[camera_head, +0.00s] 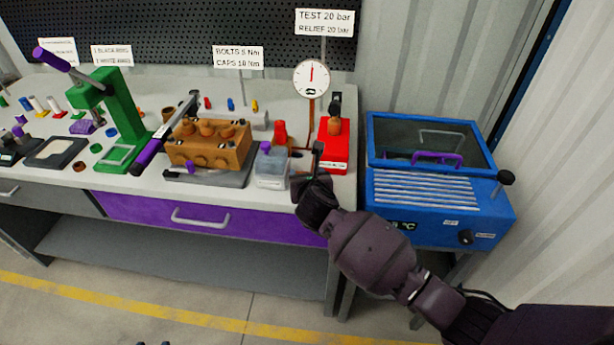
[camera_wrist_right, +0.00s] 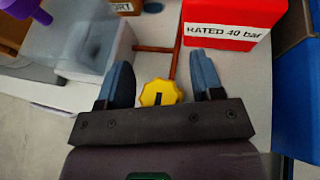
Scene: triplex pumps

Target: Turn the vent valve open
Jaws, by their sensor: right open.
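The vent valve shows as a yellow lobed knob (camera_wrist_right: 160,93) with a dark slot mark, at the end of a thin copper-coloured pipe (camera_wrist_right: 174,45) in the right wrist view. My right gripper (camera_wrist_right: 161,74) is open, with one blue-grey finger on each side of the knob in that view. Whether the fingers touch the knob or how high they are over it cannot be told. In the head view my right gripper (camera_head: 317,166) is at the bench's right front edge and hides the knob. My left gripper is not in view.
A red box marked "RATED 40 bar" (camera_wrist_right: 233,22), also in the head view (camera_head: 335,158), stands close on the right. A translucent container (camera_head: 271,169) stands on the left. A gauge (camera_head: 311,79) rises behind. A blue machine (camera_head: 436,210) stands right of the bench.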

